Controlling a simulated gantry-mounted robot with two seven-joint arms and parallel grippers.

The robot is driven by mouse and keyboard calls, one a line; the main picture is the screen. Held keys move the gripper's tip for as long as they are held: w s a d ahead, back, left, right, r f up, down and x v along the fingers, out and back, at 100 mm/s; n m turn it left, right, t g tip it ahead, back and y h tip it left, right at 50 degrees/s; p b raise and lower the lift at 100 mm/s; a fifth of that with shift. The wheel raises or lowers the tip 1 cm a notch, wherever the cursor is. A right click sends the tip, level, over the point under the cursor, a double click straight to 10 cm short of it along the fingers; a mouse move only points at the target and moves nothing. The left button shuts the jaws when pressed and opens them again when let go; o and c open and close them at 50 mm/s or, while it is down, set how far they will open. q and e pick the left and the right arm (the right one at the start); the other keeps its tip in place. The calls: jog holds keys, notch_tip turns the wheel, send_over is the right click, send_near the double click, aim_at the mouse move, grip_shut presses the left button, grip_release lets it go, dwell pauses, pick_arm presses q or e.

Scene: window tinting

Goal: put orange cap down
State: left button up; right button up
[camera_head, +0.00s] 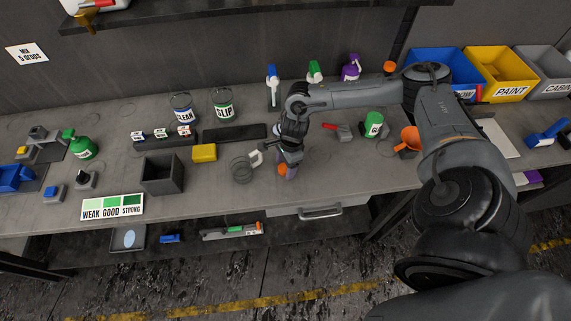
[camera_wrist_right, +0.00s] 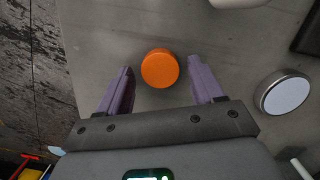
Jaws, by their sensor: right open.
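The orange cap (camera_head: 282,170) is on the grey workbench near its front edge, just below my right gripper (camera_head: 288,166). In the right wrist view the orange cap (camera_wrist_right: 160,68) shows its round top, between and slightly beyond the two purple fingers. A gap shows on both sides of it, so the fingers do not touch it. My right gripper (camera_wrist_right: 160,75) is open and points down at the bench. My left gripper is in neither view.
A round silver-rimmed disc (camera_wrist_right: 283,93) lies right of the cap in the wrist view. A yellow block (camera_head: 204,152), dark box (camera_head: 162,174) and green can (camera_head: 373,124) stand nearby.

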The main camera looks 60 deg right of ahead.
notch_tip(320, 180, up, 12)
jog(key=s+d, duration=0.1)
jog(key=shift+d, duration=0.2)
dwell(0.4)
jog(key=o, duration=0.5)
jog(key=shift+f, duration=0.1)
jog(key=shift+o, duration=0.2)
